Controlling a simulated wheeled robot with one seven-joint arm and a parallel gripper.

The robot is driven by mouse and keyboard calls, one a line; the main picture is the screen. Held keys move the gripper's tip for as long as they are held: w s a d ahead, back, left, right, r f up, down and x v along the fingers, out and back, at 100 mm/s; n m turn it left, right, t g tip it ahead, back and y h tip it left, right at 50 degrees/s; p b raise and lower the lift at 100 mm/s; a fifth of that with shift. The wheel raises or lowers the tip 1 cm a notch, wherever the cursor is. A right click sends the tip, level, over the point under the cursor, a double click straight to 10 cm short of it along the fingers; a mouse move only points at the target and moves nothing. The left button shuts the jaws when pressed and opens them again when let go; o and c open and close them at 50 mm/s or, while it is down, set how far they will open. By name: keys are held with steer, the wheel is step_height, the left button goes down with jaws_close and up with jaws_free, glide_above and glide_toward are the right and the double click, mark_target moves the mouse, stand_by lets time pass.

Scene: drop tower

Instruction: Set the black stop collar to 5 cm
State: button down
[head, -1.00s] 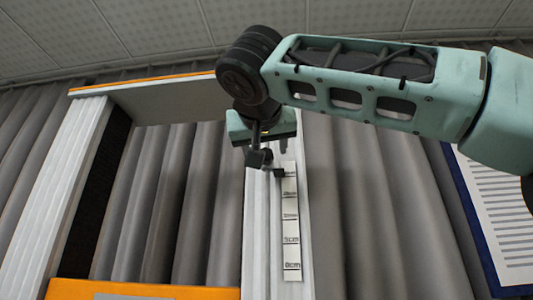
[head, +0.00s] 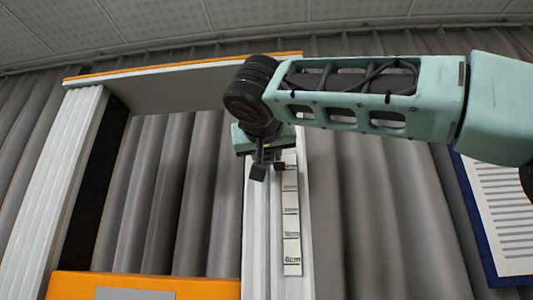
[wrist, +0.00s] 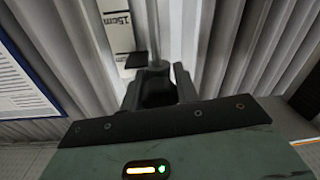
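The black stop collar (wrist: 158,88) sits on the white upright. In the wrist view it is between the two spread fingers of my gripper (wrist: 158,95), and I cannot tell whether they touch it. In the head view my gripper (head: 260,168) hangs just left of the collar's small black pointer (head: 280,166), hiding much of the collar. The pointer lies beside the scale (head: 291,222), near its upper end, above the 15 cm mark. The pointer also shows in the wrist view (wrist: 136,60). The 5 cm label (head: 291,234) is well below, just above 0 cm.
A white left post (head: 55,190) and an orange-edged top beam (head: 165,85) frame the tower. An orange block (head: 70,284) stands at the bottom. A blue-edged sheet (head: 500,205) hangs at right. The upright below my gripper looks clear.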

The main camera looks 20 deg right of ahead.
step_height(320, 180, down, 15)
steer(key=b, duration=1.7)
steer(key=c, duration=1.1)
jaws_free()
steer(key=shift+o, duration=0.2)
steer(key=shift+s+a, duration=0.1)
steer(key=b+v, duration=0.2)
steer(key=v, duration=1.5)
steer(key=shift+b, duration=0.3)
steer(key=shift+s, duration=0.1)
